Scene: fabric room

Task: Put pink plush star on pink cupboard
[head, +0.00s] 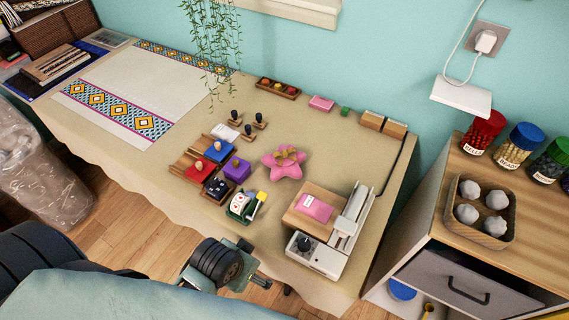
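The pink plush star (283,163) lies on the cloth-covered table (345,155), near its middle right, with a yellowish patch on top. A dark ridged part with grey-green pieces at the bottom centre looks like my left gripper (250,265). It is at the table's front edge, below and left of the star and apart from it. I cannot tell whether its fingers are open or shut. My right gripper is not in view. No pink cupboard shows.
Colored boxes (237,169) and stamps stand left of the star. A white machine (330,235) with a wooden block stands in front right. A wood-topped cabinet (505,195) at the right holds jars and a tray (481,236).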

